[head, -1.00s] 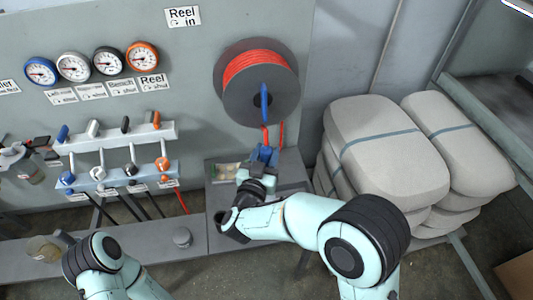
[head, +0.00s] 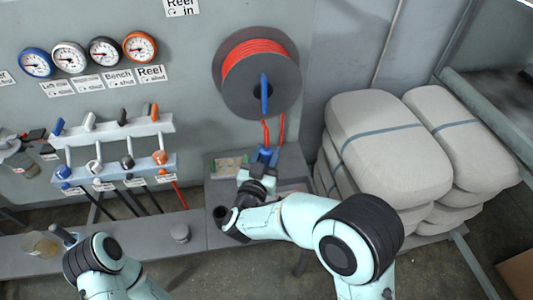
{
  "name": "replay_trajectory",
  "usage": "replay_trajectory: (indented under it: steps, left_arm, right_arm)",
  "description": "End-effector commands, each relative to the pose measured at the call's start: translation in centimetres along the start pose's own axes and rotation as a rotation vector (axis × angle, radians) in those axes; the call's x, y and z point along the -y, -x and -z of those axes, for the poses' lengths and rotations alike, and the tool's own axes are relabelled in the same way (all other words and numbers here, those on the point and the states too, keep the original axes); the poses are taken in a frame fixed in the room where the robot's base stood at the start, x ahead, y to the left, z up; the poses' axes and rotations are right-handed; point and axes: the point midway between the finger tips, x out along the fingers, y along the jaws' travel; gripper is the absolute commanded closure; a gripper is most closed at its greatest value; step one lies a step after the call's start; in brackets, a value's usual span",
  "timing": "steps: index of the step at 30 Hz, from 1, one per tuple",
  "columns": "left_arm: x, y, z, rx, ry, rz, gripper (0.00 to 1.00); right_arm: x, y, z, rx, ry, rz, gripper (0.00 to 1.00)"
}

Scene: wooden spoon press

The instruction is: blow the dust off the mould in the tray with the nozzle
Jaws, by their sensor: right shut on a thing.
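My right gripper (head: 260,170) is shut on the blue nozzle (head: 266,154), which hangs on a red hose (head: 266,132) from the reel. The nozzle is held over the right part of the grey tray (head: 212,172) on the bench. The mould (head: 229,167), pale with small greenish and brownish cavities, lies in the tray left of the nozzle. Whether dust is left on it is too small to tell. My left gripper (head: 62,236) is at the lower left, over the bench near a yellowish jar; its fingers are mostly hidden.
The hose reel (head: 258,75) is on the wall above the tray. Valve levers (head: 110,155) and gauges (head: 103,52) are at the left. A yellowish jar (head: 40,245) and a small grey knob (head: 180,233) are on the bench (head: 145,236). Stacked sacks (head: 390,145) stand at the right.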

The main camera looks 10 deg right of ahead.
Motion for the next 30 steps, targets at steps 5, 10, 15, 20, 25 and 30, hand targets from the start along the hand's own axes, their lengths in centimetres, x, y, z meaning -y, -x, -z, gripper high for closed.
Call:
replay_trajectory:
  steps: [5, 10, 15, 20, 25, 30]
  left_arm:
    - [0.0, 0.0, 0.0, 0.0, 0.0, 0.0, 0.24]
    - [0.0, 0.0, 0.0, 0.0, 0.0, 0.0, 0.24]
    - [0.0, 0.0, 0.0, 0.0, 0.0, 0.0, 0.24]
    - [0.0, 0.0, 0.0, 0.0, 0.0, 0.0, 0.24]
    - [0.0, 0.0, 0.0, 0.0, 0.0, 0.0, 0.24]
    - [0.0, 0.0, 0.0, 0.0, 0.0, 0.0, 0.24]
  right_arm:
    - [-0.6, -0.3, 0.2, -0.003, -0.003, -0.002, 1.0]
    - [-1.1, -0.6, 0.1, -0.003, -0.002, -0.001, 1.0]
    - [-1.7, -0.9, 0.2, -0.003, -0.002, -0.002, 1.0]
    - [-2.1, -1.1, 0.2, -0.003, -0.002, -0.002, 1.0]
    - [-2.6, -1.4, 0.2, -0.003, -0.002, 0.0, 1.0]
    - [-3.2, -1.6, 0.2, -0.003, -0.002, -0.001, 1.0]
